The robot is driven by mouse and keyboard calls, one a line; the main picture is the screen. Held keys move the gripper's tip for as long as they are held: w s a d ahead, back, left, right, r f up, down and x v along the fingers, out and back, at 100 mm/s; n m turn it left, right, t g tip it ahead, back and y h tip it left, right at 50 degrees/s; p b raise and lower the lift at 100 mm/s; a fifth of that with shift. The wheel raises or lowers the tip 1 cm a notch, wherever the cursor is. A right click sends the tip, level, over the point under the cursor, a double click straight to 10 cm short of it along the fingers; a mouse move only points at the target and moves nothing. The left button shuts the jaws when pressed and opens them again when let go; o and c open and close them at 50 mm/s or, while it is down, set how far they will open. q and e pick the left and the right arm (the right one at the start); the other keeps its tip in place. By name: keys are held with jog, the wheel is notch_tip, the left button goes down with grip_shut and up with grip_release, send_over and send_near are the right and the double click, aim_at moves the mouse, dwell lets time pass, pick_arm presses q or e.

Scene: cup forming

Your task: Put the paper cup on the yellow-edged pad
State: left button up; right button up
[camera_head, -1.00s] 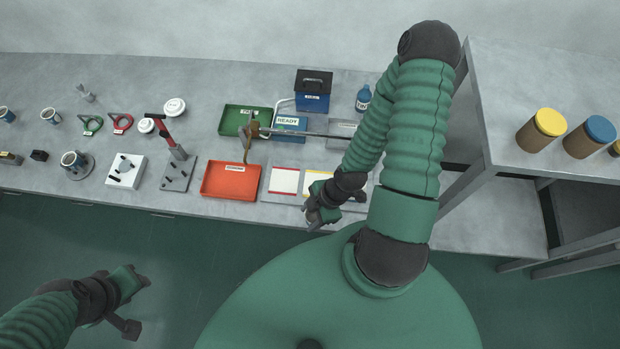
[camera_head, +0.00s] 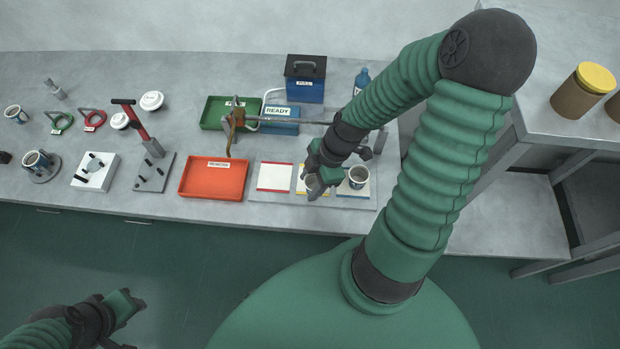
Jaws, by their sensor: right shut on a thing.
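My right gripper (camera_head: 316,183) is shut on a small pale thing, seemingly the paper cup (camera_head: 313,184), mostly hidden by the fingers. It is over the yellow-edged pad (camera_head: 299,187), which shows only in part around it. I cannot tell whether the cup touches the pad. The pad lies on a grey board between a red-edged pad (camera_head: 275,177) and a spot where another cup (camera_head: 358,177) stands upright. My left gripper (camera_head: 122,315) is low at the left, in front of the bench and away from these things; its jaw state is unclear.
An orange tray (camera_head: 213,192) lies left of the board. Behind stand a green tray (camera_head: 213,108), a blue READY tray (camera_head: 281,130) and a blue box (camera_head: 305,90). A metal rod crosses behind my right gripper. Several tools and mugs are at the left.

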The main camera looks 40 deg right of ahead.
jog(key=w+d, duration=0.3)
jog(key=w, duration=0.1)
jog(key=shift+w+d+f, duration=0.1)
jog(key=shift+d+f, duration=0.15)
jog(key=shift+d, duration=0.1)
jog(key=shift+w+d+f, duration=0.1)
jog(key=shift+d+f, duration=0.05)
jog(key=shift+f, duration=0.15)
notch_tip(320, 180, down, 3)
jog(key=shift+b, duration=0.3)
jog(key=o, duration=1.3)
jog(key=p+v, duration=0.2)
jog(key=v, duration=1)
jog(key=a+r+m+h, duration=0.1)
jog(key=a+m+h, duration=0.2)
jog(key=a+m, duration=0.9)
jog(key=a, duration=0.4)
jog(key=shift+w+a+m, duration=0.3)
jog(key=shift+w+a, duration=0.05)
jog(key=shift+a, duration=0.05)
